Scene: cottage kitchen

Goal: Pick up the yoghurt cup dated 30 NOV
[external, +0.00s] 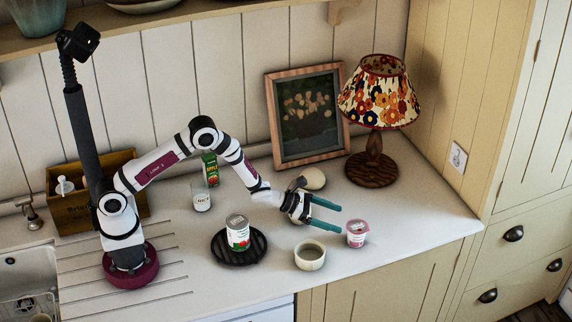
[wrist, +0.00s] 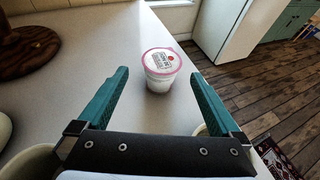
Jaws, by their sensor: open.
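A white yoghurt cup with a pink-rimmed lid (external: 357,233) stands upright on the counter near its front right edge. In the wrist view the cup (wrist: 160,70) stands ahead of my gripper, between the lines of the two fingers. The print on its lid is too small to read for certain. My gripper (external: 330,218) is open and empty, its teal fingers pointing right towards the cup. In the wrist view the fingers (wrist: 160,90) are spread wider than the cup, which sits just beyond their tips. They do not appear to touch it.
A cream bowl (external: 310,255) stands in front of my gripper. The counter right of the cup is clear.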

